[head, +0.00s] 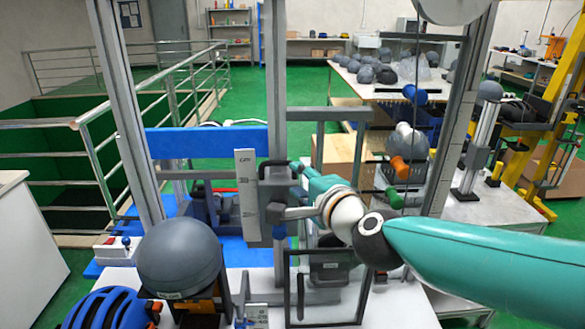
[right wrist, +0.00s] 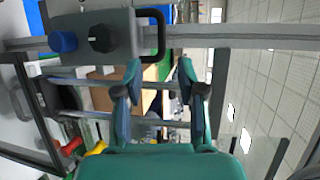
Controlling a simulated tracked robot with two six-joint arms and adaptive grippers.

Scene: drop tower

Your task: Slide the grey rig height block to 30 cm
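The grey rig height block (head: 274,205) sits on the grey upright post (head: 274,90), with a black handle (head: 272,164) at its top and a blue knob below. A pale scale plate (head: 247,195) stands beside it; its numbers are too small to read. In the right wrist view the block (right wrist: 95,37) shows with a blue knob, a black knob and its black handle (right wrist: 160,35). My right gripper (head: 298,170) is beside the block's handle; in the right wrist view its fingers (right wrist: 159,72) are apart, with the handle just beyond the tips. Contact is unclear. My left gripper is out of view.
A grey headform (head: 180,262) and a blue helmet (head: 108,308) are at the front left. A dark-framed clear panel (head: 287,290) stands below the right arm. Another grey headform (head: 411,140) hangs right of the post. A metal railing (head: 90,150) is at the left.

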